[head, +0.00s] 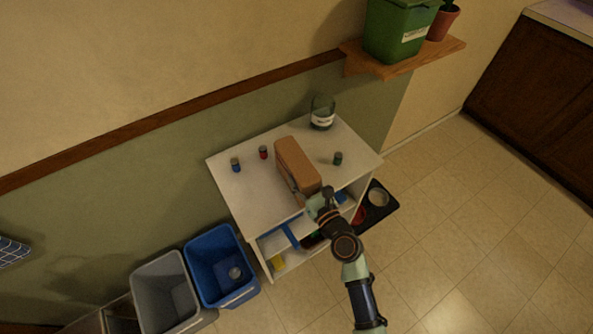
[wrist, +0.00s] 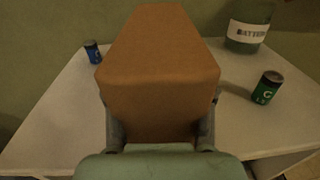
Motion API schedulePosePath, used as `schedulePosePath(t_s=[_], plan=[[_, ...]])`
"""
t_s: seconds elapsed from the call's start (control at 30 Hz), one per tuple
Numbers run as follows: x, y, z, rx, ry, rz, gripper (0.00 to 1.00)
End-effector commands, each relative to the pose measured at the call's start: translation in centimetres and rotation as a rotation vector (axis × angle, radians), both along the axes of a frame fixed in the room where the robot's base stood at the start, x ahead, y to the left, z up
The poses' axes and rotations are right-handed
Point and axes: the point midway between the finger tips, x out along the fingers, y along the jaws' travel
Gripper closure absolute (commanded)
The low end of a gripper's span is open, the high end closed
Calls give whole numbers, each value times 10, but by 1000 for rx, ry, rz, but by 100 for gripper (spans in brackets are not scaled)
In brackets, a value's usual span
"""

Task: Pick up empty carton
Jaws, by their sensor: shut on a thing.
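The carton (head: 297,165) is a plain brown box on the white cabinet top, near its front edge in the head view. In the wrist view the carton (wrist: 158,70) fills the middle, with its near face between my gripper's fingers. My gripper (wrist: 158,135) is shut on the carton, one finger on each side. In the head view my gripper (head: 316,198) is at the carton's near end, partly hidden by my arm. I cannot tell whether the carton's underside touches the top.
A blue battery (head: 235,164), a red battery (head: 263,152) and a green battery (head: 338,158) stand around the carton on the cabinet top (head: 235,190). A glass battery jar (head: 322,112) stands at the back. Blue (head: 222,265) and grey bins (head: 165,292) stand at left.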

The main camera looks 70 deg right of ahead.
Motion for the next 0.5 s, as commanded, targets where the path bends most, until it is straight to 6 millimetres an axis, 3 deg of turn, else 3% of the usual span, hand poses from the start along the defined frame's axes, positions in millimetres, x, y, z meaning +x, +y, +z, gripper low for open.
schedulePosePath(t_s=[0.27, 0.37, 0.5], plan=[[0, 0, 5, -1, -1, 0, 76], [0, 0, 17, -1, -1, 0, 76], [0, 0, 50, -3, 0, 0, 76]])
